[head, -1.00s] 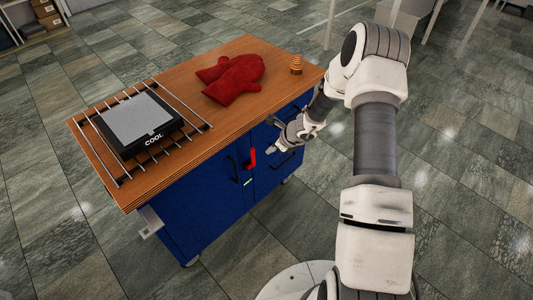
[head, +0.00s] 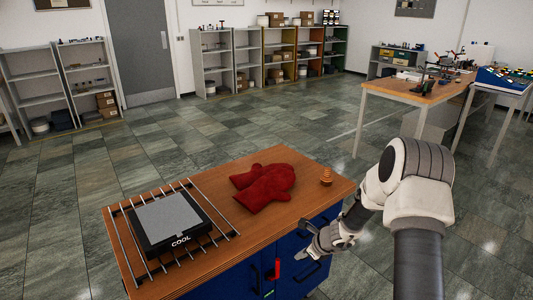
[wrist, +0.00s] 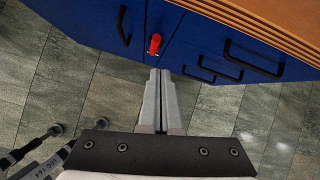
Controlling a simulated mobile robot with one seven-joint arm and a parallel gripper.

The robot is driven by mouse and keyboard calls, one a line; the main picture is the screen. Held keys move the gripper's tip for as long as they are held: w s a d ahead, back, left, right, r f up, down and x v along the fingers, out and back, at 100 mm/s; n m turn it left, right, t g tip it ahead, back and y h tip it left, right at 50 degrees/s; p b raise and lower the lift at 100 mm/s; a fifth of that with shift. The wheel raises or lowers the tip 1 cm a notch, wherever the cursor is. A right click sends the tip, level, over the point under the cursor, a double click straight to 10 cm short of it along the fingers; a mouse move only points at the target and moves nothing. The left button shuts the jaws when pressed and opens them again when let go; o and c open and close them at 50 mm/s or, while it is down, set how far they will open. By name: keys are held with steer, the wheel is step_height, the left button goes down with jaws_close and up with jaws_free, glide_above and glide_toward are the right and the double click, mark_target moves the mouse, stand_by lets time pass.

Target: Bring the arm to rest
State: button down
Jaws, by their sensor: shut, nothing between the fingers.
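My gripper (head: 317,248) is beside the right part of the blue cabinet's front, below the wooden top. In the wrist view my gripper (wrist: 159,75) has its two fingers together with nothing between them, pointing toward the blue cabinet (wrist: 185,45). A red handle (wrist: 155,43) on the cabinet front shows just beyond the fingertips in that view; I cannot tell the gap. My arm reaches in from the right of the head view, bent at the elbow.
On the wooden top (head: 225,260) are a black press marked COOL (head: 170,222) on a wire rack, red mitts (head: 265,187) and an orange ringed object (head: 326,177). Black handles (wrist: 240,60) stick out from the cabinet. Worktables (head: 415,95) stand behind right; floor (head: 60,190) is open at left.

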steer(key=s+a+r+n, duration=0.25)
steer(key=r+n, duration=0.25)
steer(key=r, duration=0.4)
steer(key=s+a+r+n+p, duration=0.15)
steer(key=s+r+n, duration=0.25)
steer(key=r, duration=0.5)
steer(key=s+a+r+n+b, duration=0.1)
steer(key=s+a+r+n, duration=0.15)
steer(key=r+n, duration=0.45)
steer(key=s+d+r+n+h, duration=0.1)
steer(key=s+r+n, duration=0.2)
steer(key=s, duration=0.5)
steer(key=s+d+r+n+h+p, duration=0.1)
steer(key=s+r+n, duration=0.3)
steer(key=s, duration=0.4)
steer(key=s+d+r+n+h, duration=0.2)
steer(key=s+r, duration=0.3)
steer(key=s, duration=0.3)
steer(key=shift+d+r+n, duration=0.25)
steer(key=shift+d+n, duration=0.3)
steer(key=shift+n, duration=0.15)
steer(key=c, duration=1.5)
jaws_free()
steer(key=shift+c, duration=0.2)
